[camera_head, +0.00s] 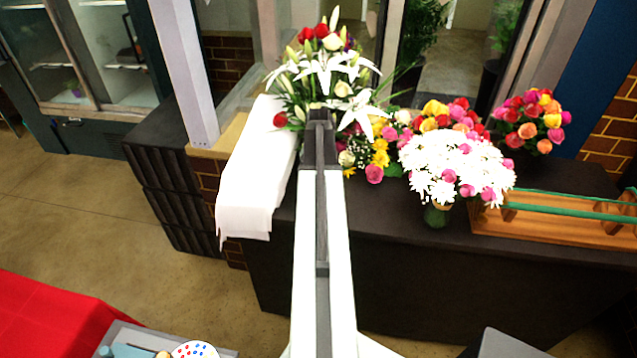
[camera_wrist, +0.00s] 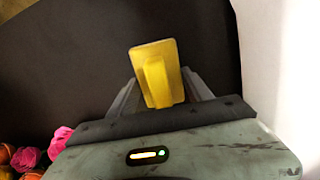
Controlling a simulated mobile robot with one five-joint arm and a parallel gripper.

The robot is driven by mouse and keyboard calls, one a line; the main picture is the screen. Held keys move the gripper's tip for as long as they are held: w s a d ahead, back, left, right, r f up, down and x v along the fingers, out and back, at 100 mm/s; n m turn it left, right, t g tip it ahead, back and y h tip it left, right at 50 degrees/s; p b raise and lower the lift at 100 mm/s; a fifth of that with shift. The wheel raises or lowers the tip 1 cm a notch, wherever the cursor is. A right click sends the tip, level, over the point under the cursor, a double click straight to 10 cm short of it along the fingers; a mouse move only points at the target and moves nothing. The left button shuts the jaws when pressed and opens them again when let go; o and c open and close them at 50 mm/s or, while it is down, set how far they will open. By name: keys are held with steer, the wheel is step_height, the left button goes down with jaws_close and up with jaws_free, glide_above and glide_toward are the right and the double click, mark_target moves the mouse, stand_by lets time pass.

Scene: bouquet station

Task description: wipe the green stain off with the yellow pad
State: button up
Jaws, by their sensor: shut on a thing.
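My gripper (camera_wrist: 161,88) is shut on the yellow pad (camera_wrist: 154,52) in the wrist view. The jaws close on the pad's raised grip, and its flat part faces away from the camera. A dark surface lies beyond the pad; I cannot tell whether the pad touches it. In the head view my arm reaches forward to the dark counter (camera_head: 400,260), and the gripper and pad cannot be made out there. I see no green stain in either view.
A white cloth (camera_head: 250,185) hangs left of my arm and shows at right in the wrist view (camera_wrist: 290,70). Lilies (camera_head: 330,70), a white bouquet (camera_head: 455,165) in a green vase (camera_head: 436,215) and a wooden box (camera_head: 560,230) stand on the counter. A red-covered table (camera_head: 45,320) is at lower left.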

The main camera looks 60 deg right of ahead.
steer(key=shift+r+p, duration=2.45)
steer(key=shift+r, duration=0.35)
step_height(320, 180, up, 3)
steer(key=p, duration=0.3)
steer(key=shift+r, duration=0.15)
step_height(320, 180, down, 3)
steer(key=b, duration=0.2)
steer(key=shift+b, duration=0.3)
steer(key=shift+r, duration=0.3)
